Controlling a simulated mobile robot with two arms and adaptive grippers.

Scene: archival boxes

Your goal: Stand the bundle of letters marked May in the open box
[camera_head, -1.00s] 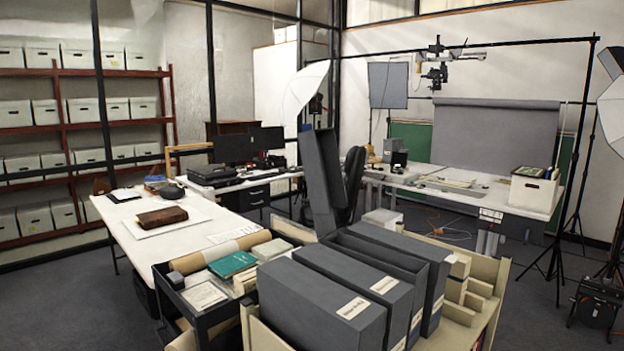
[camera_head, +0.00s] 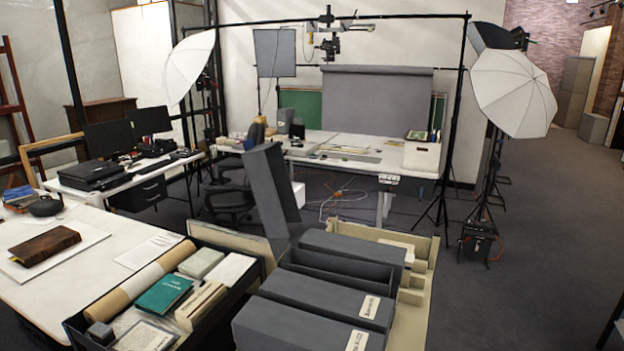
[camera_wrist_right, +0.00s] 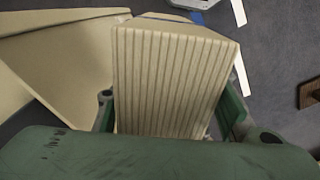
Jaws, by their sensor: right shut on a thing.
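The open box (camera_head: 338,277) is a dark grey upright box in the head view, between closed grey boxes, with its lid (camera_head: 271,186) tilted up at its left end. Its inside is dark and I cannot make out its contents. In the right wrist view, my right gripper (camera_wrist_right: 170,112) is shut on a cream bundle of letters (camera_wrist_right: 172,72), with green finger pads on both sides. The stacked edges face the camera; no month mark is visible on them. Neither gripper shows in the head view, so the bundle's position relative to the box cannot be told.
Closed grey boxes (camera_head: 321,300) with labels flank the open one in a cream tray (camera_head: 428,243). A dark tray (camera_head: 245,236) holds a rolled tube, a teal book (camera_head: 164,294) and paper stacks. A white table (camera_head: 40,290) with a brown book stands left.

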